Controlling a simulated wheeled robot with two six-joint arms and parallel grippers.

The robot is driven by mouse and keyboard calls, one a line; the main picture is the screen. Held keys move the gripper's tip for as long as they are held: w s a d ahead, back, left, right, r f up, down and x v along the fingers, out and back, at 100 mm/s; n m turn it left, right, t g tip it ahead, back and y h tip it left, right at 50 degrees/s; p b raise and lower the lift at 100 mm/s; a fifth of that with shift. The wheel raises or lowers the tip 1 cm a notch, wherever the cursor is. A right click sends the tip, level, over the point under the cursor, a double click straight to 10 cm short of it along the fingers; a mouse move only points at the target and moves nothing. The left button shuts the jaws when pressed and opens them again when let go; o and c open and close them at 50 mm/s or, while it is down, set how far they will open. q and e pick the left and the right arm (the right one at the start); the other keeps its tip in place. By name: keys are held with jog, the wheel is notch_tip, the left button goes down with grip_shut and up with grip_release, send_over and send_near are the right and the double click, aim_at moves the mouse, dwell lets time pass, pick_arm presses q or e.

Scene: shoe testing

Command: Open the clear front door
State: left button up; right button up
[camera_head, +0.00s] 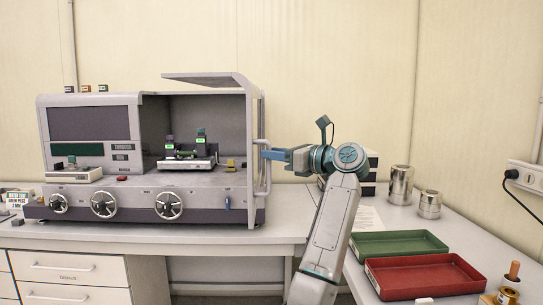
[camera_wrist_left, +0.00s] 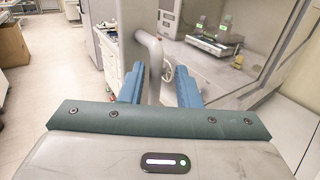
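The clear front door (camera_head: 256,120) belongs to the grey testing machine (camera_head: 90,195). In the head view it stands swung out at the right side of the machine, nearly edge-on, and the chamber front is uncovered. Its vertical bar handle (camera_head: 265,180) is on the outer edge. My left gripper (camera_head: 268,154) points left at the upper part of the handle. In the left wrist view the handle (camera_wrist_left: 155,65) stands between the two blue fingers of my left gripper (camera_wrist_left: 160,88), which are apart with visible gaps. The clear panel (camera_wrist_left: 225,75) is to the right. My right gripper is not in view.
A green tray (camera_head: 400,236) and a red tray (camera_head: 425,293) lie on the bench at the right, near metal cylinders (camera_head: 401,184). Handwheels (camera_head: 168,205) line the machine's front. Bare bench (camera_head: 200,232) runs before the machine.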

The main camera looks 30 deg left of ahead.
pick_arm(q)
jog(key=d+b, duration=0.2)
jog(key=d, duration=0.7)
jog(key=shift+s+d, duration=0.2)
jog(key=shift+d, duration=0.05)
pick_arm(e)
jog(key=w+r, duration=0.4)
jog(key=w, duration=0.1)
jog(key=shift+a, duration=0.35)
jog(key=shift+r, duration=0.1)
